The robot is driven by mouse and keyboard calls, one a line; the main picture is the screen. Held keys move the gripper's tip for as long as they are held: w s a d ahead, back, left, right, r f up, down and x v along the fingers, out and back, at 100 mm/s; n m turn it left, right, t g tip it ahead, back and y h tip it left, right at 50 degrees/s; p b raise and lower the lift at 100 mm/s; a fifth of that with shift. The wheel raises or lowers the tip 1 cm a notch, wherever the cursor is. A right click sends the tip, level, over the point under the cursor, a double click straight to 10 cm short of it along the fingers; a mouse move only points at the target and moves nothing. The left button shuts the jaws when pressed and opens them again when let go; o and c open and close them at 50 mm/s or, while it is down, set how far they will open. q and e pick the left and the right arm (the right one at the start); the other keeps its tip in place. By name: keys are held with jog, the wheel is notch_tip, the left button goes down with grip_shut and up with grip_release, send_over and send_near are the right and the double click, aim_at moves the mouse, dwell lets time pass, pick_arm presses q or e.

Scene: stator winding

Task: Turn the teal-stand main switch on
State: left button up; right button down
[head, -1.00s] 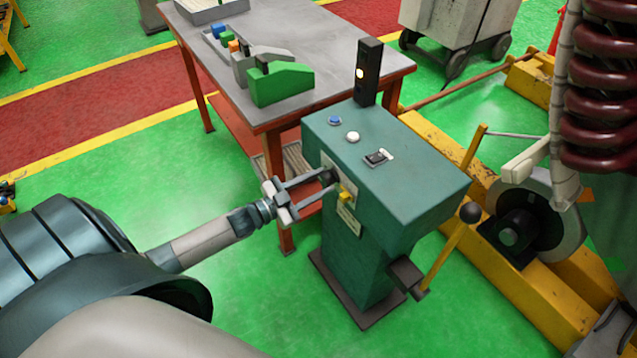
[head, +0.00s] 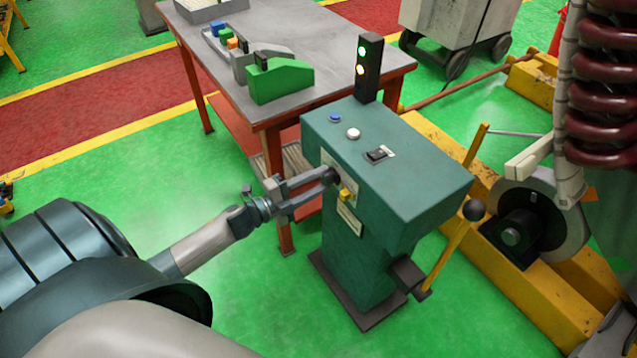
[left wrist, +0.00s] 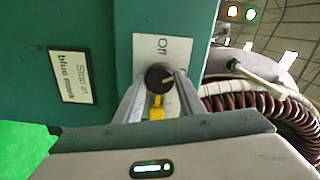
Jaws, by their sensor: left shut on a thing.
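The teal stand (head: 360,250) stands upright in the middle of the head view. Its round black main switch knob (head: 331,176) is on the side panel facing my left arm. My left gripper (head: 326,179) is shut on this knob, with its fingers rolled so one lies above the other. In the left wrist view the black knob (left wrist: 159,77) sits between the fingertips, on a white plate (left wrist: 165,55) reading "Off"; other lettering is hidden by a finger. A yellow tab (left wrist: 156,107) is just below the knob. The signal tower (head: 368,68) shows green and a yellowish light.
The stand's top has a blue button (head: 335,118), a white button (head: 353,133) and a black rocker (head: 378,154). A grey table (head: 220,95) with a green block (head: 280,80) stands behind. A yellow lever (head: 455,235) is at right. Green floor is clear at left.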

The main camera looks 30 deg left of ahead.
pick_arm(q)
jog(key=m+b, duration=0.1)
jog(key=m, duration=0.3)
jog(key=shift+f+m+b, duration=0.15)
jog(key=shift+m+b, duration=0.15)
jog(key=shift+b, duration=0.05)
pick_arm(e)
jog(key=w+a+r+t, duration=0.2)
jog(key=w+a+r, duration=0.15)
jog(key=w, duration=0.35)
pick_arm(q)
jog(key=shift+m, duration=0.3)
jog(key=o, duration=1.1)
jog(key=shift+c, duration=0.2)
jog(key=shift+s, duration=0.1)
jog(key=shift+s+a+b, duration=0.25)
jog(key=shift+s+b, duration=0.05)
jog(key=shift+s, duration=0.15)
jog(key=b+v, duration=0.3)
jog(key=v, duration=1.3)
pick_arm(e)
jog(key=s+d+f+g, duration=0.3)
jog(key=d+f, duration=0.1)
jog(key=shift+d+h, duration=0.2)
jog(key=shift+h, duration=0.1)
